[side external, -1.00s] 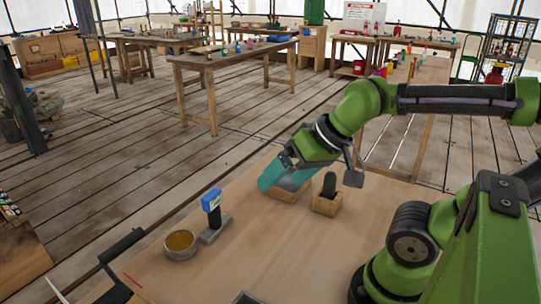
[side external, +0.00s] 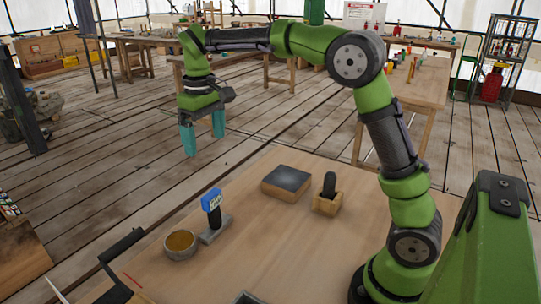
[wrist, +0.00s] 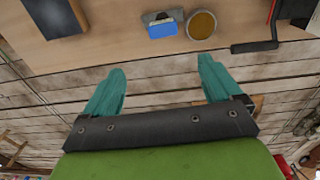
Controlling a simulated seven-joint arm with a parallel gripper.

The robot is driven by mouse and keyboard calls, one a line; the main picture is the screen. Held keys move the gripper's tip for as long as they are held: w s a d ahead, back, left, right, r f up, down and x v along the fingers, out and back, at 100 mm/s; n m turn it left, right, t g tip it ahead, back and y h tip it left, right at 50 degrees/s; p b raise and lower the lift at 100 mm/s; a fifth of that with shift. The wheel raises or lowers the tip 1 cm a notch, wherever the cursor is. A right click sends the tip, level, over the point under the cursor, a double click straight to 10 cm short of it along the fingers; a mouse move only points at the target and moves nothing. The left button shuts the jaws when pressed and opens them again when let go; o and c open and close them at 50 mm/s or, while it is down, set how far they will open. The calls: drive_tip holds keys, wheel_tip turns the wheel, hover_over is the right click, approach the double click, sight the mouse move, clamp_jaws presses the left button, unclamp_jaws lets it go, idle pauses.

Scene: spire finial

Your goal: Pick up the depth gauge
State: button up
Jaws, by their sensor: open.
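The depth gauge looks to be the upright tool (side external: 212,213) with a blue head and a flat grey base, standing on the wooden table (side external: 250,250). Its blue head also shows at the top of the wrist view (wrist: 163,29). My gripper (side external: 204,146) hangs fingers down, high beyond the table's far edge, well apart from the gauge. Its two teal fingers are spread and empty, as the wrist view also shows (wrist: 162,68).
A round bowl (side external: 180,244) with brown contents stands left of the gauge. A dark-topped block (side external: 286,181) and a wooden holder (side external: 327,203) with a black-handled item stand to the right. A black clamp-like bar (side external: 122,245) is at the left edge. The table's middle is clear.

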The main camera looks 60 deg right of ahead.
approach(211, 194)
drive_tip(key=f, duration=0.5)
drive_tip(key=shift+d, duration=0.25)
drive_tip(key=shift+w+a+f, duration=0.1)
drive_tip(key=shift+f, duration=1.35)
drive_tip(key=shift+a+f, duration=0.1)
drive_tip(key=shift+f, duration=1.35)
drive_tip(key=c, duration=1.1)
drive_tip(key=shift+c, duration=0.3)
drive_tip(key=shift+r, duration=0.2)
